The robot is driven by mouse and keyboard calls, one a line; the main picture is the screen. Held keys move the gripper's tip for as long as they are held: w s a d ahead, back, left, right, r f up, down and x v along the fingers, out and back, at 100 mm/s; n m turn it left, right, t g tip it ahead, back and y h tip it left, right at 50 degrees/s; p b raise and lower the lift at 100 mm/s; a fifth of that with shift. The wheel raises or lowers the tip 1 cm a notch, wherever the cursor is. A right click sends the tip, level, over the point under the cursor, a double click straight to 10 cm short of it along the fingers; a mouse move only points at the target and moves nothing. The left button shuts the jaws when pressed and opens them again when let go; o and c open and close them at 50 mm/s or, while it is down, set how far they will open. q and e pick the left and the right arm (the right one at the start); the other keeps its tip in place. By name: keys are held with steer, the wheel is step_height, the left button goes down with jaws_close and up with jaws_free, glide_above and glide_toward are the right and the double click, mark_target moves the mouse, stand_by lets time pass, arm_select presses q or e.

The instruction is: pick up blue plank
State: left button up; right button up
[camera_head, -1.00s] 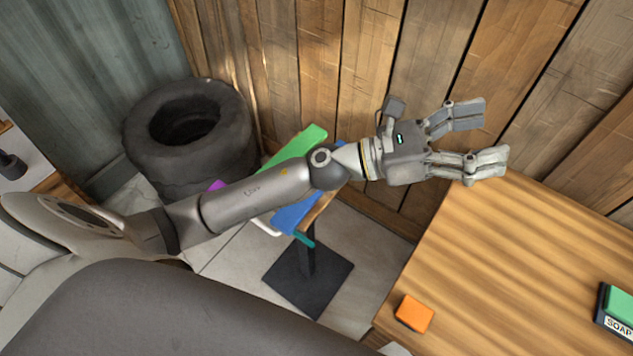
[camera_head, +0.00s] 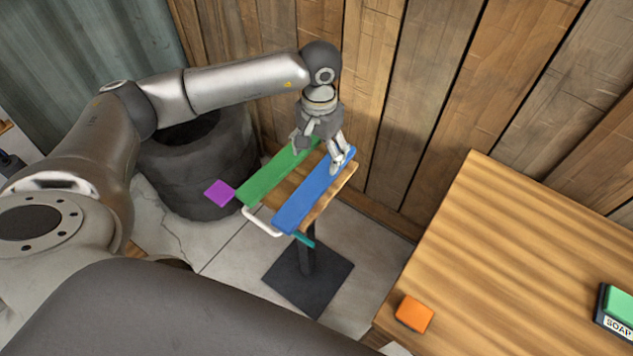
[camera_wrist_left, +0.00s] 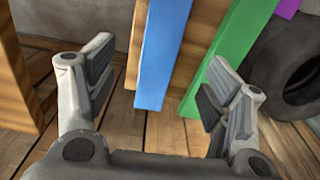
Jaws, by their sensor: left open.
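The blue plank (camera_head: 305,202) lies on a small wooden-topped stand, along its right side, beside a green plank (camera_head: 268,182). My left gripper (camera_head: 325,165) points down over the far end of the planks, with one finger close to the blue one. In the left wrist view the blue plank (camera_wrist_left: 161,55) runs into the space between the open fingers (camera_wrist_left: 160,95), which hold nothing. The green plank (camera_wrist_left: 228,50) is by the right finger there. Whether a finger touches a plank I cannot tell. My right gripper is not in view.
The stand has a black square base (camera_head: 308,278) and a white handle-like bar (camera_head: 262,224). A purple piece (camera_head: 219,193) is at its left. Stacked tires (camera_head: 195,170) stand behind left. A wooden table (camera_head: 500,270) with an orange block (camera_head: 414,314) is at right. A plank wall (camera_head: 370,90) is behind.

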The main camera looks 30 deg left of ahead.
arm_select(q)
steer(key=p, duration=0.1)
glide_above(317, 181)
step_height(317, 181, down, 5)
steer(key=shift+d+r, duration=0.1)
steer(key=shift+d, duration=0.05)
steer(key=shift+f+p, duration=0.4)
steer(key=shift+f, duration=0.15)
steer(key=f+p, duration=0.1)
steer(key=f, duration=0.2)
steer(key=shift+a+f, duration=0.2)
steer(key=shift+f, duration=0.5)
steer(key=c, duration=1.1)
steer(key=shift+c, duration=0.7)
steer(key=shift+r, duration=0.1)
